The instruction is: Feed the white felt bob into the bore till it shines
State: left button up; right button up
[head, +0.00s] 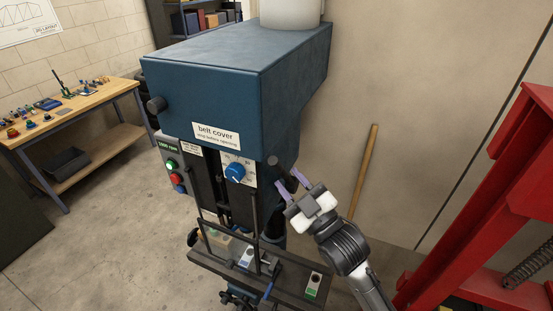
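I cannot make out the white felt bob or the bore for certain. The blue drill-press-like machine (240,85) stands in the middle, its lower front partly behind dark guard bars. On its dark table (290,283) sit a small pale block with a blue part (246,258) and a small white-and-green block with a dark spot on top (313,285). My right gripper (287,178) is at the machine's right side, its two purple fingers apart. My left gripper is not in view.
A red frame (500,200) with a spring stands at the right. A wooden pole (364,175) leans on the wall behind my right arm. A wooden workbench (75,115) with small parts is at the left. The floor between bench and machine is clear.

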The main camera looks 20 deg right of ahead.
aim_at(280, 169)
jog(key=shift+p+x, duration=0.55)
jog(key=shift+x, duration=2.1)
grip_shut()
